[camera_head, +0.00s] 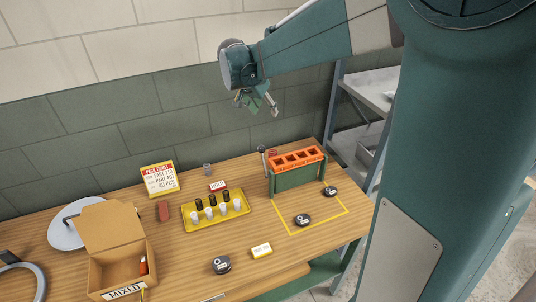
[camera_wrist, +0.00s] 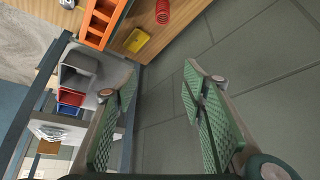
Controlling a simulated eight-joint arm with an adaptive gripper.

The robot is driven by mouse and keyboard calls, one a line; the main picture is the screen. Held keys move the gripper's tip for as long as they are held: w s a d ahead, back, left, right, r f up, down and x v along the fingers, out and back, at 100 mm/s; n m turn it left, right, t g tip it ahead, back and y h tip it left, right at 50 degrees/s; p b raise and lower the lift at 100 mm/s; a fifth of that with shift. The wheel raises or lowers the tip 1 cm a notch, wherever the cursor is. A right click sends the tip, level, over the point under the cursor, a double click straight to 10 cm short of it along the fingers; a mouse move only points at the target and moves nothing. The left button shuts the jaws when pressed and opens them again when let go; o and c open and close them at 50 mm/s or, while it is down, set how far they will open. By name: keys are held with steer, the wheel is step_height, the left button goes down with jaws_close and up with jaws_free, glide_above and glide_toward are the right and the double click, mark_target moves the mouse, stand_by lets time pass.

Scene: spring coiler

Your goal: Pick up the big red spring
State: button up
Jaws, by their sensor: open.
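A red coiled spring (camera_wrist: 162,12) shows at the top edge of the wrist view, on the wooden table and partly cut off by the frame. In the head view a small red coil (camera_head: 272,153) shows just behind the orange rack, mostly hidden by it. My gripper (camera_head: 257,104) is open and empty, held high above the back of the table, near the wall. In the wrist view its two green-padded fingers (camera_wrist: 162,85) stand wide apart, with nothing between them and the spring beyond their tips.
The orange slotted rack (camera_head: 299,159) stands on a green base beside a dark-knobbed lever (camera_head: 262,150). A yellow tray (camera_head: 187,222) holds black and white pieces. A cardboard box (camera_head: 121,262) stands at the left. A yellow item (camera_wrist: 137,40) lies near the spring. Metal shelving (camera_head: 368,88) stands right.

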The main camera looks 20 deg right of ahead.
step_height(320, 180, down, 17)
steer(key=w, duration=0.1)
steer(key=shift+d+f, duration=0.2)
steer(key=shift+w, duration=0.1)
glide_toward(273, 152)
steer(key=shift+d+f, duration=0.3)
steer(key=shift+f, duration=0.3)
steer(key=shift+d+f, duration=0.25)
steer(key=shift+f, duration=0.35)
steer(key=shift+b+x, duration=0.3)
steer(key=shift+x, duration=2.3)
